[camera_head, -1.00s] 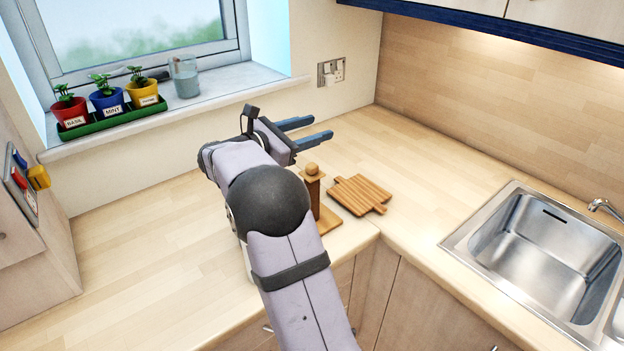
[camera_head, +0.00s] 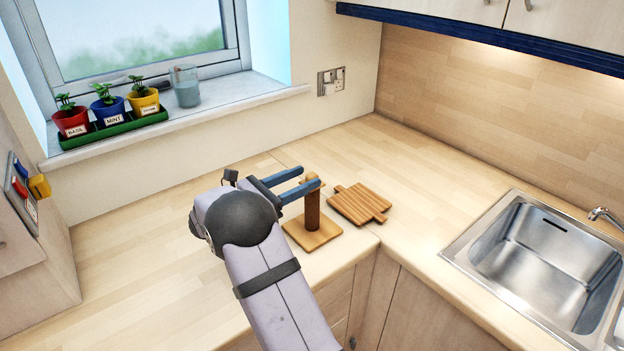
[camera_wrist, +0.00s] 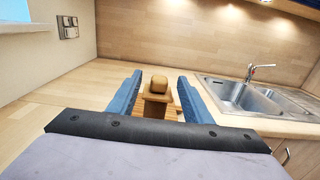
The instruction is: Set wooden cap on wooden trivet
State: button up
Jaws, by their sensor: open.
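The wooden cap (camera_wrist: 158,86), a rounded knob on a small square plate, sits on top of an upright wooden post (camera_head: 312,212) with a square wooden base (camera_head: 324,237). In the head view a finger partly hides the cap. My gripper (camera_head: 309,177) is open at cap height. In the wrist view the cap stands between the two blue fingers of my gripper (camera_wrist: 160,76), with gaps on both sides. The wooden trivet (camera_head: 358,204), a slatted board with handles, lies flat on the counter just right of the post.
A steel sink (camera_head: 550,258) with a tap (camera_head: 603,214) is set into the counter at the right. Potted herbs in a green tray (camera_head: 112,128) and a glass jar (camera_head: 185,86) stand on the windowsill. The counter (camera_head: 400,150) behind the trivet is clear.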

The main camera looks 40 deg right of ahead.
jog(key=d+p, duration=0.2)
jog(key=d, duration=0.5)
jog(key=shift+d+p, duration=0.3)
jog(key=shift+p, duration=0.1)
jog(key=shift+f, duration=0.1)
jog(key=shift+c, duration=0.6)
grip_shut()
